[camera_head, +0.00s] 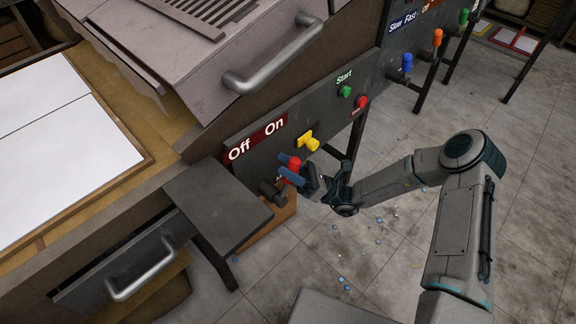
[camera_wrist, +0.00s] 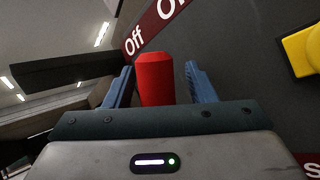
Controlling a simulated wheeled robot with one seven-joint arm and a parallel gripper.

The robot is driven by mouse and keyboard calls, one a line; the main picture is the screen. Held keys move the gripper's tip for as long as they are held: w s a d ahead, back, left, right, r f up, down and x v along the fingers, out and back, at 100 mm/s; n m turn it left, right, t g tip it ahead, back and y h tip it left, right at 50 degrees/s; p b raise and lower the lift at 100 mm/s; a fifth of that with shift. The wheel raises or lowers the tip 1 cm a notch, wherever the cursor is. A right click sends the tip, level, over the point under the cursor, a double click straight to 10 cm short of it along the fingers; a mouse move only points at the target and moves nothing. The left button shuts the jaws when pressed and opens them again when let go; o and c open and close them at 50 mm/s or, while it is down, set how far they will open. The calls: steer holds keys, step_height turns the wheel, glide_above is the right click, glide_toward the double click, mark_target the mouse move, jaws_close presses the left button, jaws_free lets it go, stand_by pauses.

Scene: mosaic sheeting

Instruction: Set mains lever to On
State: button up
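The mains lever has a red grip (camera_head: 294,165) and a dark base (camera_head: 270,191). It stands out from the dark panel below the red Off/On label (camera_head: 257,138). My gripper (camera_head: 288,168) is at the lever, with its blue fingers on either side of the red grip. In the wrist view the red grip (camera_wrist: 155,80) stands between the two fingers. A gap shows on the right side, and the left finger is very close to it. The gripper is open around the grip. I cannot tell which setting the lever is at. Its base is partly hidden.
A yellow handle (camera_head: 308,141) sits just right of the lever. Farther along are a green Start button (camera_head: 345,91) and a red button (camera_head: 362,102). A dark shelf (camera_head: 218,207) juts out to the left of the lever.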

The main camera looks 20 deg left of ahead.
steer(key=v, duration=1.3)
steer(key=shift+d+f, duration=0.25)
steer(key=shift+d, duration=0.05)
steer(key=shift+w, duration=0.1)
steer(key=s+d+r+n+t+h+p, duration=0.2)
steer(key=s+d+r+n+h+p, duration=0.2)
steer(key=d+r+h, duration=0.4)
steer(key=s+d+r+n+t+h+p, duration=0.3)
steer(key=s+d+r+n+h+p, duration=0.2)
steer(key=r, duration=1.2)
steer(key=s+d+r+n+t+h+p, duration=0.2)
steer(key=s+d+r+n+h+p, duration=0.3)
steer(key=d+r+n+h, duration=0.5)
step_height(320, 180, up, 2)
steer(key=shift+d+r+n+t+h+p, duration=0.25)
steer(key=shift+d+t+h+p, duration=0.2)
steer(key=shift+h, duration=0.25)
steer(key=shift+r, duration=0.1)
steer(key=shift+c, duration=0.3)
